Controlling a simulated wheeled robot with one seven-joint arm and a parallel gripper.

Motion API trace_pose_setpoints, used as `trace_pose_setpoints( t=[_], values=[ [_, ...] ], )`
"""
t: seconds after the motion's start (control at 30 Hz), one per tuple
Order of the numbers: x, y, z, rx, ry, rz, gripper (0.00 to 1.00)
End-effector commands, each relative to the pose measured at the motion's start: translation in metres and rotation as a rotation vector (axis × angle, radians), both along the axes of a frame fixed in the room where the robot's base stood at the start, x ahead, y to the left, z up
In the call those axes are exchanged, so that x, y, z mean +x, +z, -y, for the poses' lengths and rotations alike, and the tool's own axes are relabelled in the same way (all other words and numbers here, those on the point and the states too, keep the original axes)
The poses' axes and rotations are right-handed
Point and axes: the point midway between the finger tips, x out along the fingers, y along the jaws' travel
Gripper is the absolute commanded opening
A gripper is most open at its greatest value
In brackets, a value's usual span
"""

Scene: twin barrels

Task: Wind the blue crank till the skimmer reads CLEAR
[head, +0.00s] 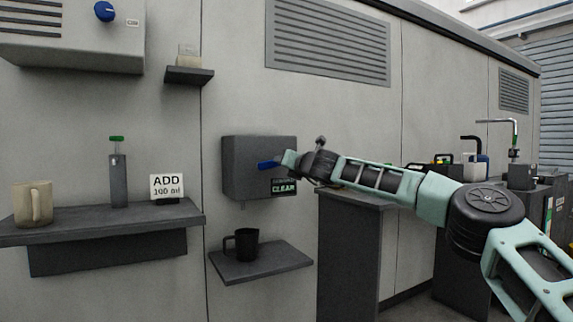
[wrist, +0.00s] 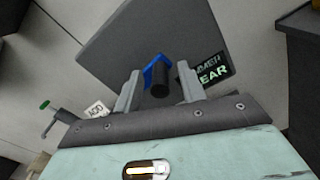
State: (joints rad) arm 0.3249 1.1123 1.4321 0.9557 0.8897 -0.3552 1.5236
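The skimmer is a dark grey box (head: 245,165) on the wall; it fills the upper middle of the wrist view (wrist: 185,35). Its sign (head: 284,187) reads CLEAR in green, also in the wrist view (wrist: 211,73). The blue crank (head: 267,165) is on its front face. In the wrist view the blue crank arm (wrist: 149,72) ends in a dark round handle. My gripper (wrist: 160,83) is open, with one finger on each side of this handle and a visible gap on both sides. In the head view my gripper (head: 289,160) is at the crank, partly hiding it.
A black mug (head: 246,245) stands on a small shelf (head: 262,268) below the box. A left shelf (head: 80,226) holds a beige mug (head: 33,204), a grey bottle (head: 118,180) and an ADD 100 ml card (head: 166,187). A dark counter (head: 349,207) is at right.

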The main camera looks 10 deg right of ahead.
Motion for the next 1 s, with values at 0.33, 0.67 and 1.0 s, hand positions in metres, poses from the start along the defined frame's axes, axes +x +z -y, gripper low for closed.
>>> trace_pose_setpoints(
  t=[0.33, 0.67, 1.0],
  values=[
    [-0.003, 0.000, 0.001, -0.001, 0.001, 0.001, 0.40],
    [-0.044, -0.002, 0.016, -0.002, 0.000, 0.001, 0.40],
    [-0.104, 0.000, 0.035, -0.002, 0.000, 0.001, 0.40]
  ],
)
